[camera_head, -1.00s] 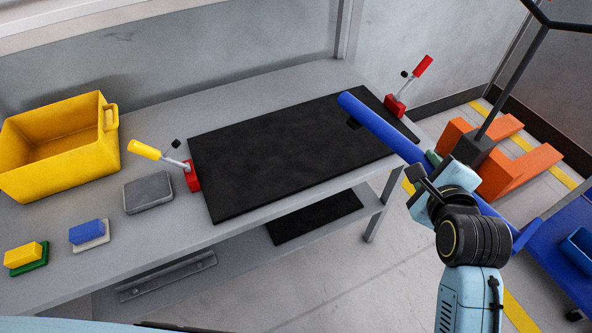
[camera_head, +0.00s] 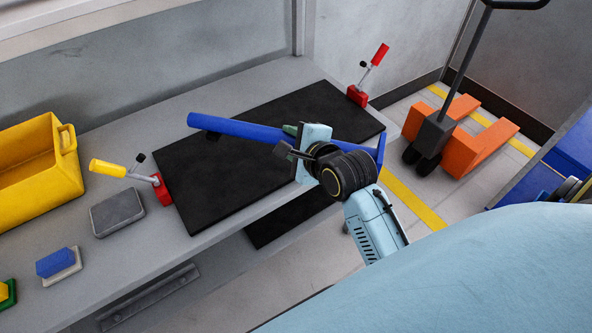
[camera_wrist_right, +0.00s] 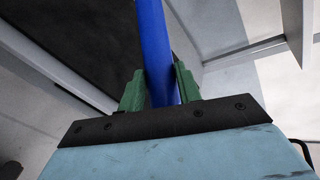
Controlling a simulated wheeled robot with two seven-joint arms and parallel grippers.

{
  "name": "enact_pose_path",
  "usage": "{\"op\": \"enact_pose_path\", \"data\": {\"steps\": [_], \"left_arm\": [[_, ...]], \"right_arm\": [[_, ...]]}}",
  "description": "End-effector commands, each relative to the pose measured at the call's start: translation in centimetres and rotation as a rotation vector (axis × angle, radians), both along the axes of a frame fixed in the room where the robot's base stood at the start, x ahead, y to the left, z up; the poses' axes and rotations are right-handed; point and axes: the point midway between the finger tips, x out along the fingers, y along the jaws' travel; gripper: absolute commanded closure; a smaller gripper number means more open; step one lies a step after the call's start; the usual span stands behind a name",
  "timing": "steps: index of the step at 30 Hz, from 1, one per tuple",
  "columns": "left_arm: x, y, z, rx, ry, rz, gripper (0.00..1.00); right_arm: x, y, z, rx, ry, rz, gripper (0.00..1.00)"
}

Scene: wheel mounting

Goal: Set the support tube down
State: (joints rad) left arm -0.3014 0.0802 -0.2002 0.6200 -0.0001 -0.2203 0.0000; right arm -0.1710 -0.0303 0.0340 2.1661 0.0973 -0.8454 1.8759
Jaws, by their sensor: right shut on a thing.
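The blue support tube (camera_head: 238,127) is held above the black mat (camera_head: 217,190) on the grey workbench, lying roughly crosswise over it in the head view. Its right end has a blue crosspiece near the bench's right edge. My right gripper (camera_head: 294,133) is shut on the tube near its middle. In the right wrist view, the tube (camera_wrist_right: 157,50) passes between the green fingers of my right gripper (camera_wrist_right: 159,88). The exact gap between tube and mat is hard to tell. My left gripper is not in view.
A yellow-handled clamp (camera_head: 128,172) and a red-handled clamp (camera_head: 364,83) stand at the mat's left and far right edges. An orange pallet jack (camera_head: 483,148) stands on the floor.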

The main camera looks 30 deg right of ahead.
Motion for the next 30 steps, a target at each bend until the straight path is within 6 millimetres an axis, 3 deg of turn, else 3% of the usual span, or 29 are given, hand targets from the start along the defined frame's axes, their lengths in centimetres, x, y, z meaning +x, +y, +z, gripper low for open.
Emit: {"op": "enact_pose_path", "data": {"steps": [4,10,19,30], "left_arm": [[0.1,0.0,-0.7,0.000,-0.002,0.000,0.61],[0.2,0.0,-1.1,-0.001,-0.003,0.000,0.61],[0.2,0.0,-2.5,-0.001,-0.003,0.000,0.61],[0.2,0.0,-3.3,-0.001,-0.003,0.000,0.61]], "right_arm": [[1.6,-3.1,-1.8,-0.002,-0.014,0.017,1.00],[2.6,-5.5,-3.2,0.010,-0.022,0.022,1.00],[2.7,-5.8,-7.9,0.011,-0.021,0.022,1.00],[2.7,-5.8,-10.7,0.012,-0.023,0.021,1.00]]}}
